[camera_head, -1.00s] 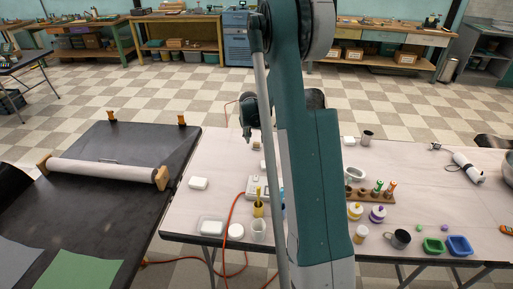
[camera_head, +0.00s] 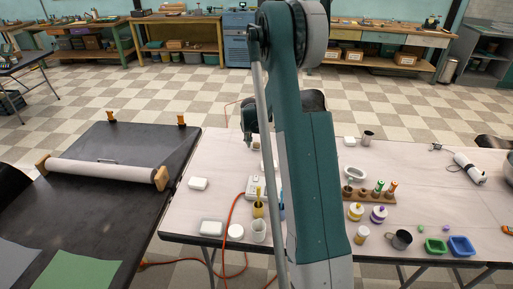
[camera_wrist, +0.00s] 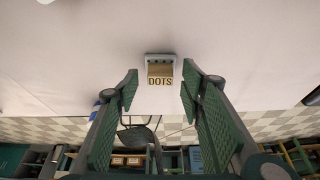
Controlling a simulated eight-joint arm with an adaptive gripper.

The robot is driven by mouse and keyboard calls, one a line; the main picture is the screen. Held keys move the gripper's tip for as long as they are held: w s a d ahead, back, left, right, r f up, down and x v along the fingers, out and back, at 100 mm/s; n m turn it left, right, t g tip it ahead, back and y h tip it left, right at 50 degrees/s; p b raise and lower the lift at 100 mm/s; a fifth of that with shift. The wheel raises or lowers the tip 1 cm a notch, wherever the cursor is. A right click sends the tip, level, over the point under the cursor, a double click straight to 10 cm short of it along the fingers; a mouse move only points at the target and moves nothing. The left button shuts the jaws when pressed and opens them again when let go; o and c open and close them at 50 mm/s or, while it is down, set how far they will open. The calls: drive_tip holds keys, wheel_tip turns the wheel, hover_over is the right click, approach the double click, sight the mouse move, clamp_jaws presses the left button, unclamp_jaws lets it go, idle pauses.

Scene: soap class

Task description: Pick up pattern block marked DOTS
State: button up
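The pattern block marked DOTS (camera_wrist: 160,70) sits on the pale tabletop in the wrist view. Its face is tan with dark letters, and the rest is grey-blue. In the head view a small block (camera_head: 256,147) beside my gripper looks like it, but its marking is too small to read. My gripper (camera_wrist: 160,86) is open and empty, with one green finger on each side of the block in the picture. The fingers do not touch it. In the head view my gripper (camera_head: 248,141) is low over the far part of the table, partly hidden by my arm.
An orange cable (camera_head: 228,215) crosses the table (camera_head: 440,195). A white block (camera_head: 198,183), a yellow cup (camera_head: 258,211) and a pale jug (camera_head: 259,230) stand nearer. A mortar (camera_head: 355,172) and a wooden rack (camera_head: 378,196) stand to the right. My arm hides the middle.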

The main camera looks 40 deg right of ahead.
sight(256, 143)
drive_tip(key=c, duration=1)
drive_tip(key=shift+o, duration=0.2)
wheel_tip(256, 143, up, 10)
drive_tip(key=p, duration=0.2)
idle(0.3)
